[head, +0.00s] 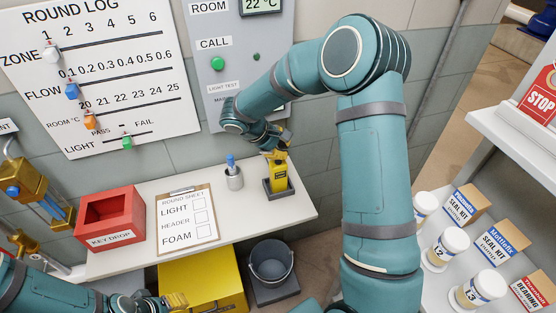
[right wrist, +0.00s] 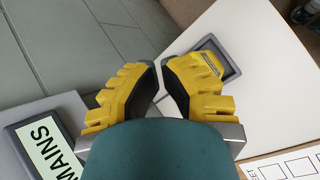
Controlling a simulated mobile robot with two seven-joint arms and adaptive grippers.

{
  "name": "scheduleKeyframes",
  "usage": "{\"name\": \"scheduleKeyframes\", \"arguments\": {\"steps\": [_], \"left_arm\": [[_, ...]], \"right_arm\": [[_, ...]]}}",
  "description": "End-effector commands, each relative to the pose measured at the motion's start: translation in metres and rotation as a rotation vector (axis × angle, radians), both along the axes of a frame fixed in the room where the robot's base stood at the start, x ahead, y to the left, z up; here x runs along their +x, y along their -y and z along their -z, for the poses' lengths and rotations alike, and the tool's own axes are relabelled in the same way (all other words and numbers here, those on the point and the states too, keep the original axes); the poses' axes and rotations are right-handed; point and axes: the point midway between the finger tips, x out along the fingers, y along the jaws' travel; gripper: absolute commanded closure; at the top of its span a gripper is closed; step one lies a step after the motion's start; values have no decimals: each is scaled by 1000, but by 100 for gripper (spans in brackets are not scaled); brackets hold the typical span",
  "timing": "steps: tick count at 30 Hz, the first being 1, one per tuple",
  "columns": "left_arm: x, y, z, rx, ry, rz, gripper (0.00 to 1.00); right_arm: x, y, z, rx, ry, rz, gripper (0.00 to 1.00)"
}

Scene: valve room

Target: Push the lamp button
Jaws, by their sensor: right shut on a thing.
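The grey wall panel (head: 205,30) carries a green button (head: 217,63) under the word CALL and a smaller green one (head: 256,56) to its right. A LIGHT TEST label (head: 224,85) sits lower, where my right arm hides part of the panel; I see no button beside it. The right wrist view shows the holder (right wrist: 232,60) beyond the fingers. My left gripper (head: 174,300) is low, by the yellow box; its fingers are unclear.
The white shelf (head: 290,212) holds a red KEY DROP box (head: 110,220), a clipboard (head: 187,218) and a pen cup (head: 234,180). Below are a yellow box (head: 205,285) and a grey bucket (head: 271,262). White jars and cartons stand on the right-hand shelf (head: 510,145).

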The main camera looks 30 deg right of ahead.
Motion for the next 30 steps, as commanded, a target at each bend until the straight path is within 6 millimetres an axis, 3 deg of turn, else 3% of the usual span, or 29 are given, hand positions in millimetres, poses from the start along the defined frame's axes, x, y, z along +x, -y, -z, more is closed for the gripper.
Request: {"name": "scheduleKeyframes", "arguments": {"steps": [30], "left_arm": [[0,0,9,0,0,0,53]], "right_arm": [[0,0,9,0,0,0,100]]}}
